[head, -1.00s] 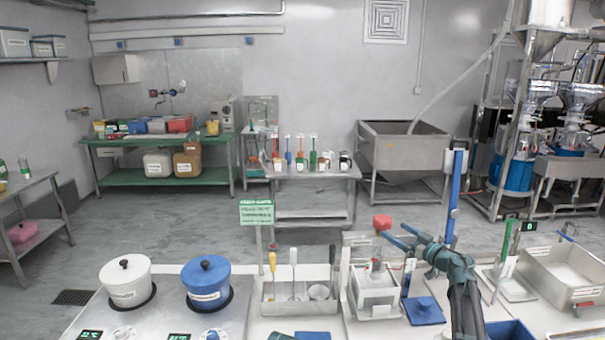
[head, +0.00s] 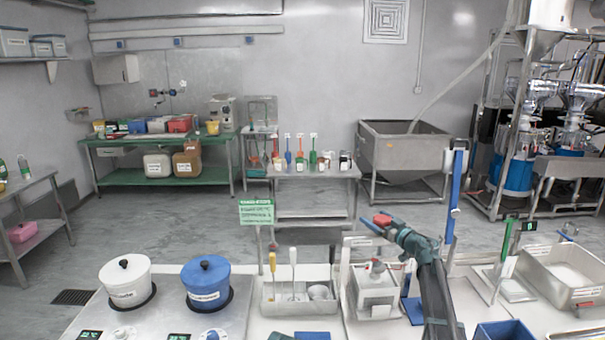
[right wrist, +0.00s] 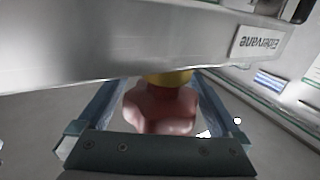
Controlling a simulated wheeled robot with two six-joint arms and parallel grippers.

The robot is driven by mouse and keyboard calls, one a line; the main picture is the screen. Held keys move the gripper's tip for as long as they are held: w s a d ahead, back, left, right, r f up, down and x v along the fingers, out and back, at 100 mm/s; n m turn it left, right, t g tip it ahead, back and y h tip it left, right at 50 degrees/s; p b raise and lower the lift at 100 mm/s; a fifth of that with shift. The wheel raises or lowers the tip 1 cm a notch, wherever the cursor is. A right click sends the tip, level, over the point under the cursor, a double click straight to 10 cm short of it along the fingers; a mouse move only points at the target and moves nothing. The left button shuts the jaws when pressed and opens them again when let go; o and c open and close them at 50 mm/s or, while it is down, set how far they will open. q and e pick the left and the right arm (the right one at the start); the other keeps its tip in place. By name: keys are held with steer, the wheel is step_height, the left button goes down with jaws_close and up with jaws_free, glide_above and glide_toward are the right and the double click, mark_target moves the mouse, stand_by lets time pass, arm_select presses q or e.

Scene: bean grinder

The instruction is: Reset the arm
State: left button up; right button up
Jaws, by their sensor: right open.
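My right gripper (head: 374,222) is raised above the bench in the head view, with its dark arm coming up from the lower right. It is open, and a red block-like piece (head: 382,220) shows at its fingers. In the right wrist view the open blue fingers stand on either side of this reddish piece (right wrist: 160,108), which has a yellow part behind it. I cannot tell whether the fingers touch it. Below in the head view is a small grinder-like box (head: 376,287) with a red-topped knob.
A white pot (head: 125,285) and a blue-lidded pot (head: 206,283) stand at the left. A tool tray (head: 297,295) is in the middle. A blue upright post (head: 454,198) stands close right of my arm. A steel basin (head: 565,275) is at the right.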

steer(key=shift+s+r+m+t+h, duration=0.1)
steer(key=shift+s+m+t+h, duration=0.15)
steer(key=shift+m+t+h, duration=0.65)
steer(key=m+h, duration=0.1)
steer(key=h, duration=0.1)
steer(key=d+m+h, duration=0.1)
steer(key=m+h, duration=0.1)
steer(key=h, duration=0.1)
steer(key=m+h, duration=0.1)
steer(key=h, duration=0.1)
steer(key=shift+w+d+m+h, duration=0.15)
steer(key=shift+w+m+h, duration=0.15)
steer(key=shift+h, duration=0.1)
steer(key=m+h, duration=0.2)
steer(key=h, duration=0.1)
steer(key=m+h, duration=0.1)
steer(key=h, duration=0.1)
steer(key=shift+d+g, duration=0.3)
steer(key=shift+d, duration=0.1)
steer(key=shift+s+d+m+g+h, duration=0.2)
steer(key=shift+m+g+h, duration=0.4)
steer(key=shift+m+h, duration=0.4)
steer(key=shift+s+h, duration=0.1)
steer(key=shift+h, duration=0.2)
